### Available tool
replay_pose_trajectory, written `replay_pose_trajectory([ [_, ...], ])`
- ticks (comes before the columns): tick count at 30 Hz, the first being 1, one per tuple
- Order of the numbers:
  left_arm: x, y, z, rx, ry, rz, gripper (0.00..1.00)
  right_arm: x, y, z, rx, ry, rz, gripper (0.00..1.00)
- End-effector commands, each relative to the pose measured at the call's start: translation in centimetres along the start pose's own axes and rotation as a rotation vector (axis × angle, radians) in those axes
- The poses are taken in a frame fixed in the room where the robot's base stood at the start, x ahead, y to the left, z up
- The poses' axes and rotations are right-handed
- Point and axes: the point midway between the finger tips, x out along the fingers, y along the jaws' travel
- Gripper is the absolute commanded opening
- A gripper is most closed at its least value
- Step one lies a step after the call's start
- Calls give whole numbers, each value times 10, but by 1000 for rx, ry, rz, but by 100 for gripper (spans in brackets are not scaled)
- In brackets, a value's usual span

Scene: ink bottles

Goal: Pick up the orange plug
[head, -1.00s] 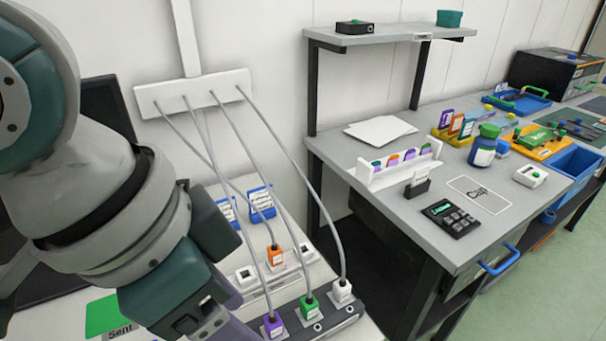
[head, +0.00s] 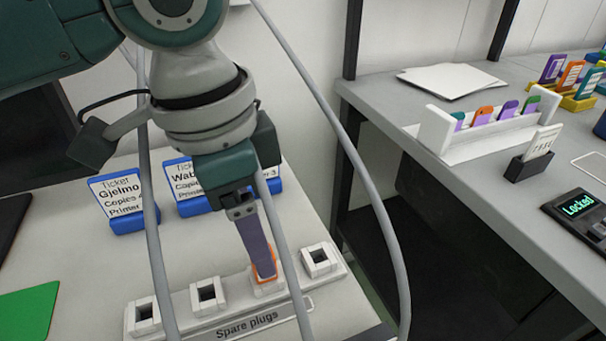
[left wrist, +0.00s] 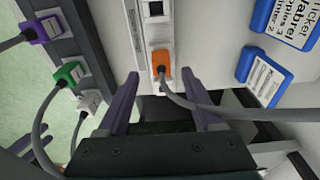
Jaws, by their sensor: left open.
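The orange plug (left wrist: 161,63) sits in a socket of the white "Spare plugs" rack (head: 180,317). A grey cable runs from it. In the head view its orange edge (head: 262,284) shows around my gripper finger, which hides most of it. My left gripper (head: 264,277) comes down over the plug from above. In the left wrist view my left gripper (left wrist: 160,76) is open, with one purple finger on each side of the plug and a gap to it. A small purple part at the lower left (left wrist: 40,146) may be my right gripper; its state is unclear.
The rack's other sockets in the head view look empty. Purple (left wrist: 47,29), green (left wrist: 68,73) and white (left wrist: 89,102) plugs stand on a dark strip in the left wrist view. Ticket stands (head: 125,203) are behind the rack. Grey cables cross near my arm.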

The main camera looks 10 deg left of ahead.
Motion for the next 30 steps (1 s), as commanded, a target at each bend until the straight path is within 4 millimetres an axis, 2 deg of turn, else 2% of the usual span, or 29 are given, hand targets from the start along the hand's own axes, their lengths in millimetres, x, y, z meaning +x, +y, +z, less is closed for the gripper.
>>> replay_pose_trajectory([
  [6,36,0,2,-1,-2,3,68,13,0,4,0,1,0,50],
  [9,48,0,2,1,-2,1,68,16,-1,5,0,1,0,50],
  [18,51,0,2,1,0,0,66,16,0,4,0,4,1,50],
  [30,50,0,2,1,0,0,21,16,1,3,-3,4,3,50],
])
